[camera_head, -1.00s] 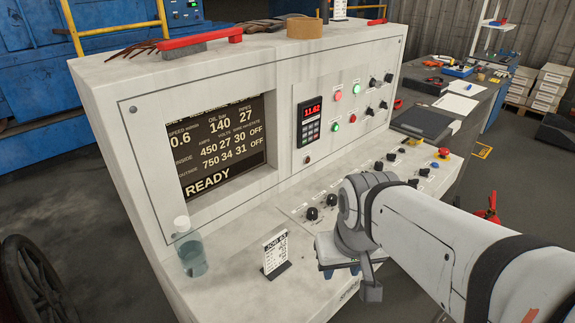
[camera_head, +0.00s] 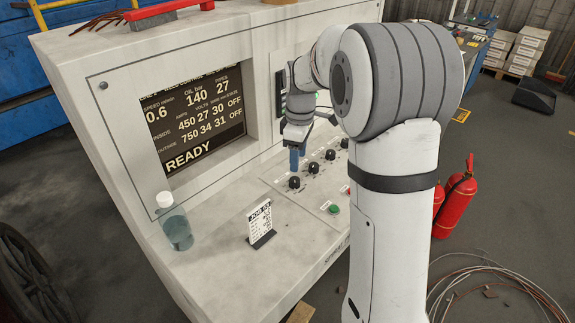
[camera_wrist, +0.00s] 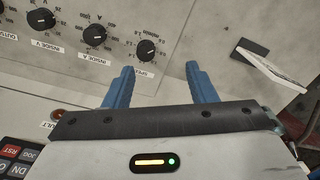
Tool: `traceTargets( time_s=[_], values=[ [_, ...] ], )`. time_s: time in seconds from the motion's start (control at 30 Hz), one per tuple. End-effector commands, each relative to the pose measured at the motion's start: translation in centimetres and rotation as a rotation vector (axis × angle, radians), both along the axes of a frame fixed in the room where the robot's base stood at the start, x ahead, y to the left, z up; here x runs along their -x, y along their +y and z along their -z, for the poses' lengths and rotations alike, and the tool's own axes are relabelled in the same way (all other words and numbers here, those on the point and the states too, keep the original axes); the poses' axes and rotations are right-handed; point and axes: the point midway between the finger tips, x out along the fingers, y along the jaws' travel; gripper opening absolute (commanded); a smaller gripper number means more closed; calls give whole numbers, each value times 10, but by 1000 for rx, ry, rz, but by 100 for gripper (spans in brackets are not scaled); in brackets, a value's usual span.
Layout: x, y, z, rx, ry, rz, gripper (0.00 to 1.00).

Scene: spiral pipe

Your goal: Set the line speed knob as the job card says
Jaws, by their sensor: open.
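The line speed knob (camera_head: 294,182) is black and round, nearest the job card in the row on the sloped panel. In the wrist view the speed knob (camera_wrist: 147,48) has a white mark and a printed scale; its exact setting is too small to read surely. The job card (camera_head: 260,225), headed JOB 53, stands upright on the desk; its lines are too small to read. It shows nearly edge-on in the wrist view (camera_wrist: 272,74). My gripper (camera_wrist: 161,70) is open, with blue fingers, empty and apart from the knob. In the head view my gripper (camera_head: 295,160) hangs above the knob.
The screen (camera_head: 196,128) shows speed 0.6 and READY. More black knobs (camera_head: 313,168) run along the panel. A green button (camera_head: 333,209) sits nearby. A capped bottle (camera_head: 176,225) stands left of the card. A red fire extinguisher (camera_head: 455,197) stands on the floor to the right.

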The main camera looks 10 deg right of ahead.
Motion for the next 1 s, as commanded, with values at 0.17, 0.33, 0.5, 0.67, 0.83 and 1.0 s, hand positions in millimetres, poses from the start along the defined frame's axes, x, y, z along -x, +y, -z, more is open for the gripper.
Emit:
traceTargets(
  time_s=[0.17, 0.33, 0.5, 0.67, 0.83, 1.0],
  values=[
    [-28, 0, 18, -7, 27, -128, 51],
    [-34, 0, 30, -9, 35, -162, 51],
    [-31, 1, 56, -9, 37, -162, 51],
    [-30, 2, 80, -9, 35, -161, 51],
    [-30, 2, 96, -9, 34, -161, 51],
    [-30, 2, 100, -9, 32, -161, 51]
  ],
)
